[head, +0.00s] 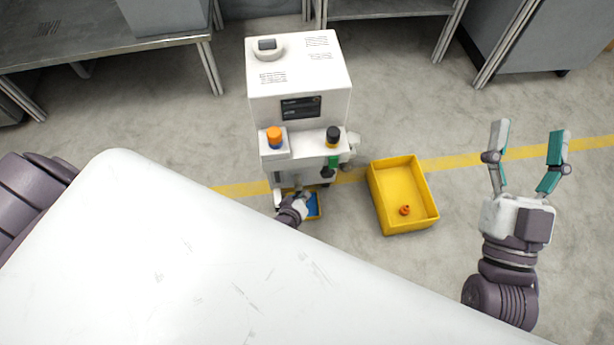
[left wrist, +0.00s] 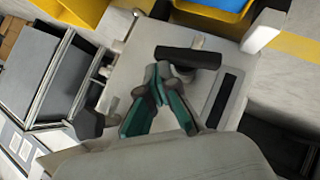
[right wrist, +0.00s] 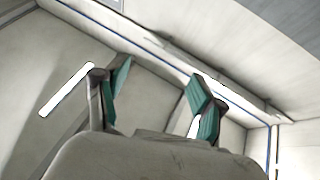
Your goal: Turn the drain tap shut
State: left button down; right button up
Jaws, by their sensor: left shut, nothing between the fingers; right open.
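The drain tap appears to be the black bar handle (left wrist: 188,57) on a metal stem, on the white panel of the machine (head: 298,80). In the left wrist view the bar lies roughly crosswise. My left gripper (left wrist: 158,75) is shut and empty, its teal fingertips close to the bar's near side; I cannot tell whether they touch it. In the head view my left gripper (head: 300,205) is low at the machine's front, its fingers and the tap hidden or too small to make out. My right gripper (head: 528,135) is open and empty, raised at the right.
A yellow bin (head: 432,205) with a small orange object (head: 404,210) stands on the floor right of the machine. A yellow tray with a blue inside (head: 314,207) is beneath the machine's front. Orange-capped (head: 274,134) and black-capped (head: 333,135) parts sit on the machine's ledge.

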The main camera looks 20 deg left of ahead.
pick_arm(q)
jog(key=shift+w+d+f, duration=0.15)
jog(key=shift+w+d, duration=0.05)
jog(key=shift+d, duration=0.1)
pick_arm(e)
jog(key=shift+s+r+t, duration=0.25)
jog(key=shift+r+t, duration=0.05)
jog(key=shift+r, duration=0.1)
dwell(0.4)
notch_tip(320, 180, down, 14)
jog(key=d+r+g+h+p, duration=0.1)
jog(key=d+g+h+p, duration=0.2)
jog(key=g, duration=0.6)
jog(key=s+d+f+m+g+h+p, duration=0.1)
jog(key=s+d+f+g+h+p, duration=0.15)
jog(key=s+f+g, duration=0.35)
jog(key=s+d+f+g+h+p, duration=0.1)
jog(key=s+d+f+g+p, duration=0.1)
jog(key=s+f+g+p, duration=0.45)
pick_arm(q)
jog(key=s+d+r, duration=0.4)
jog(key=s+r, duration=0.1)
jog(key=r, duration=0.6)
jog(key=shift+s, duration=0.4)
pick_arm(e)
jog(key=shift+t+y, duration=0.25)
jog(key=shift+t, duration=0.1)
jog(key=f, duration=0.5)
jog(key=shift+a, duration=0.25)
